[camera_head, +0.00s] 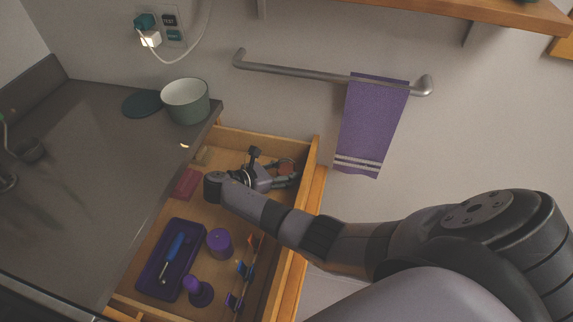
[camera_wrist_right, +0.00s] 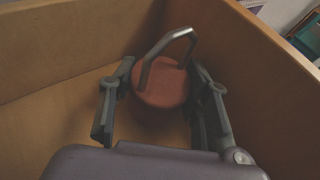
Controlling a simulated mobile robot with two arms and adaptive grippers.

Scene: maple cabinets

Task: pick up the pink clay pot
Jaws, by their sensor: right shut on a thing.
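The pink clay pot (camera_wrist_right: 162,90) shows in the right wrist view as a round, dull reddish-pink body. A grey arched bar stands over its top. It is in the corner of the open wooden drawer. My right gripper (camera_wrist_right: 160,78) has a finger on each side of the pot and is shut on it. In the head view the pot (camera_head: 287,164) is a small reddish patch at the drawer's far right, partly hidden by my right gripper (camera_head: 283,173). The pot's underside is hidden, so I cannot tell whether it touches the drawer floor. My left gripper is not in view.
The drawer (camera_head: 316,160) has raised wooden walls close around the pot. It also holds a purple tray (camera_head: 150,262), a purple cylinder (camera_head: 219,242) and a pink block (camera_head: 187,184). A pale green pot (camera_head: 186,101) stands on the grey counter (camera_head: 85,170). A purple towel (camera_head: 370,125) hangs behind.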

